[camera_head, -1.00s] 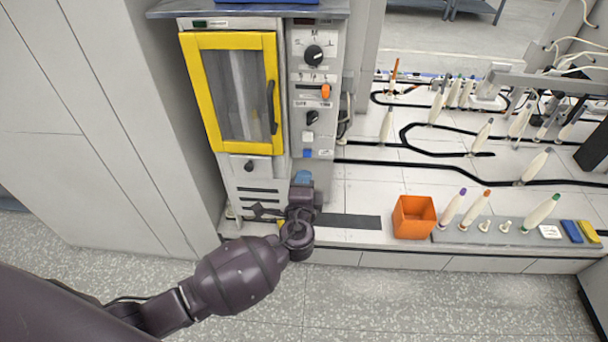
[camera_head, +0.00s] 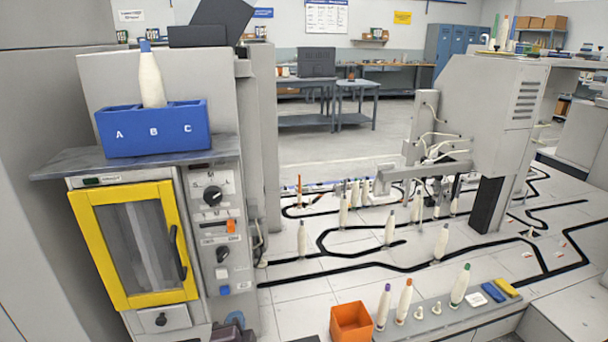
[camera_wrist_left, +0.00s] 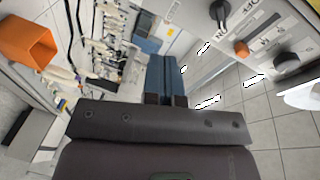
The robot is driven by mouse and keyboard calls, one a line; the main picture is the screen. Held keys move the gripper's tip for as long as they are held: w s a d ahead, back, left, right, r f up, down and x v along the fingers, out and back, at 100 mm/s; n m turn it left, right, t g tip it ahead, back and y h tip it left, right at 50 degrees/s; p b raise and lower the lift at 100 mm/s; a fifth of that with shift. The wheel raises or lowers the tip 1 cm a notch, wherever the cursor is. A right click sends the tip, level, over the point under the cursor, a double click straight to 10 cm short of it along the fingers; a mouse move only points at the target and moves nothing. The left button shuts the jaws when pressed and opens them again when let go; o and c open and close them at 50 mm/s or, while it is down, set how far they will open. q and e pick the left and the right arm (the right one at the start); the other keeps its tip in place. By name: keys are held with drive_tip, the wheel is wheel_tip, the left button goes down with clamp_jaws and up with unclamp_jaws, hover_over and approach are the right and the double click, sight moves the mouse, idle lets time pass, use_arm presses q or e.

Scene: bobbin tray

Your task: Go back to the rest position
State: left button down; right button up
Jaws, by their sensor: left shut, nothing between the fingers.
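My left gripper (camera_head: 236,319) shows only in part at the bottom edge of the head view, just below the blue button (camera_head: 225,290) on the control panel. In the left wrist view its blue fingers (camera_wrist_left: 161,72) are together and empty. The panel's knobs (camera_wrist_left: 287,63) and an orange switch (camera_wrist_left: 241,48) show beside the fingers at the right. Whether the fingers touch the panel cannot be told. Most of my left arm is below the head view. My right gripper is in neither view.
A yellow-framed oven door (camera_head: 84,215) is shut. On top, a blue box (camera_head: 155,142) marked A B C holds a blue-tipped bobbin (camera_head: 151,80). An orange bin (camera_head: 351,322) and several bobbins stand at right. White tiles with black lines lie behind.

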use_arm(q)
drive_tip(key=s+a+f+n+g+p, duration=0.1)
drive_tip(key=s+a+f+n, duration=0.1)
drive_tip(key=s, duration=0.8)
drive_tip(key=s+a+f+n+g+h+p, duration=0.1)
drive_tip(key=s+a+n, duration=0.4)
drive_tip(key=s, duration=0.5)
drive_tip(key=s+a+f+n+g+p, duration=0.1)
drive_tip(key=s+a+f+n+g, duration=0.2)
drive_tip(key=s, duration=0.8)
drive_tip(key=a+n, duration=0.1)
drive_tip(key=n, duration=0.1)
drive_tip(key=shift+f+n+h, duration=0.35)
drive_tip(key=shift+n+h, duration=0.05)
